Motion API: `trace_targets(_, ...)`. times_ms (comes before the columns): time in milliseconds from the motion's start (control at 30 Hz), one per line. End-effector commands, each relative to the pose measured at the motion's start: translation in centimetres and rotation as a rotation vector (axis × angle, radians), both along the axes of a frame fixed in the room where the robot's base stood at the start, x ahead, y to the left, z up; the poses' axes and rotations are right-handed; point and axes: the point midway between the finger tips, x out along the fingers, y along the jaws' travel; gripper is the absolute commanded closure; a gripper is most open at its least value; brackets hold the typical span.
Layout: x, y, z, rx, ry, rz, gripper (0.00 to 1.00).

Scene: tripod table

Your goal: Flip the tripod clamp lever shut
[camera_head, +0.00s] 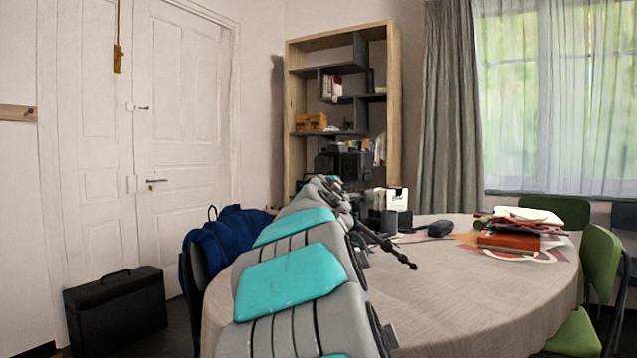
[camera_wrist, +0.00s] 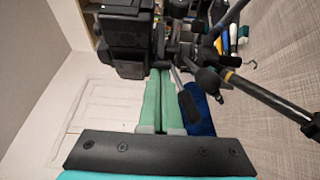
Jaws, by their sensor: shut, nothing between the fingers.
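The tripod (camera_wrist: 262,92) stands on the table with a black camera (camera_wrist: 125,45) on its head. In the head view the camera (camera_head: 345,162) shows above my arm, and one tripod leg (camera_head: 388,245) reaches out to the right. A lever with a black grip (camera_wrist: 189,104), which looks like the clamp lever, hangs down at an angle below the head. My gripper (camera_wrist: 159,74) shows as two green fingers side by side, shut and empty, just left of the lever. I cannot tell whether they touch it. In the head view my arm hides the gripper and lever.
The round table (camera_head: 470,290) has a clear front right area. A red book with papers (camera_head: 510,240) lies at its right, and a dark case (camera_head: 440,228) lies behind the tripod leg. A blue item (camera_head: 215,240) hangs on a chair at left. Green chairs (camera_head: 598,262) stand at right.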

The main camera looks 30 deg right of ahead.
Motion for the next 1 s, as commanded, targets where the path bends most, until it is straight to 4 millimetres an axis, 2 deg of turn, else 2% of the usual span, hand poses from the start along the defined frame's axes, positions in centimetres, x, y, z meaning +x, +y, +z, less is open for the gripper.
trace_targets(400,-1.0,-1.2,0.3,0.001,-0.001,0.138,1.00)
trace_targets(1000,-2.1,-3.0,0.1,-0.001,0.000,0.130,1.00)
